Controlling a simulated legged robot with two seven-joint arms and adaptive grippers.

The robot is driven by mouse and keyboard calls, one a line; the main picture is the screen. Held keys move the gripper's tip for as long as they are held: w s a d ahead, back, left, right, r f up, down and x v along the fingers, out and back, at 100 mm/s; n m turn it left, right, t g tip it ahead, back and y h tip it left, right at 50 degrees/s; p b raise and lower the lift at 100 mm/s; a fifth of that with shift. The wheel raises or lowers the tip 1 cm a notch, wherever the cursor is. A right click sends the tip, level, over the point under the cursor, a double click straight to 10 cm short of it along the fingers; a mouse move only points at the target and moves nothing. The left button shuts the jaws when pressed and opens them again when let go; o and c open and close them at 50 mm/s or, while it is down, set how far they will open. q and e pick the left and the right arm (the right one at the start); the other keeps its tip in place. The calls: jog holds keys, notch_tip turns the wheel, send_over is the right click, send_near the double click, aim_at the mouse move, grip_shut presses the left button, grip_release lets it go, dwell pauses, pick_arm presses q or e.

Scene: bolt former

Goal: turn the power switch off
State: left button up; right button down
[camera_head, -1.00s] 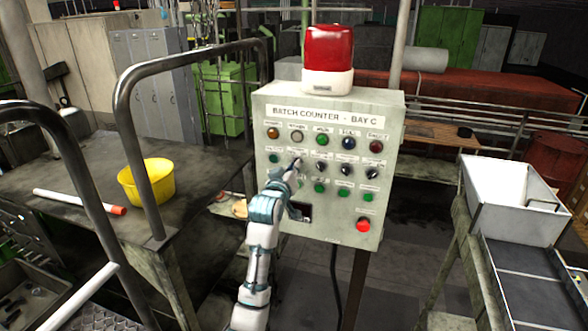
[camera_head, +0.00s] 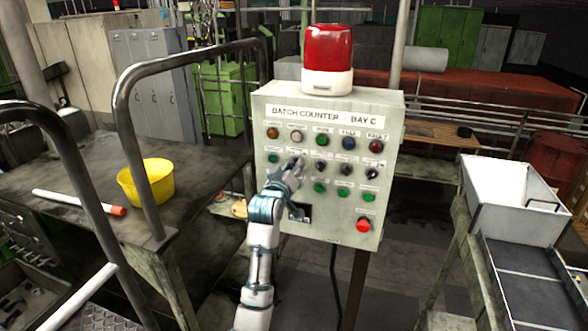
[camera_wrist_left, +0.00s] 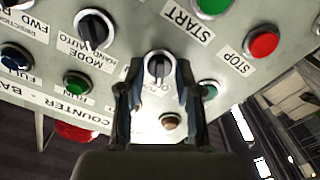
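The grey control panel (camera_head: 330,218) is labelled "BATCH COUNTER - BAY C". My left gripper (camera_head: 294,170) is at the panel's left side, in front of a black rotary switch (camera_head: 297,161) that it partly covers. In the left wrist view, which is upside down, my left gripper (camera_wrist_left: 158,88) has its two fingers apart, one on each side of this black knob (camera_wrist_left: 158,67). Its label is partly hidden, with only part of the lettering readable. Contact between the fingers and the knob cannot be told. My right gripper is not in view.
A MODE switch (camera_wrist_left: 95,29) sits beside the knob, with a green START button (camera_wrist_left: 212,5) and red STOP button (camera_wrist_left: 263,43) nearby. A red beacon (camera_head: 328,48) tops the panel. A yellow bucket (camera_head: 147,182) stands left; a white bin (camera_head: 497,190) stands right.

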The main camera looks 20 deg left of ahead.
pick_arm(q)
jog(key=s, duration=1.1)
jog(key=shift+s+a, duration=0.2)
jog(key=shift+s, duration=0.2)
jog(key=shift+f, duration=0.1)
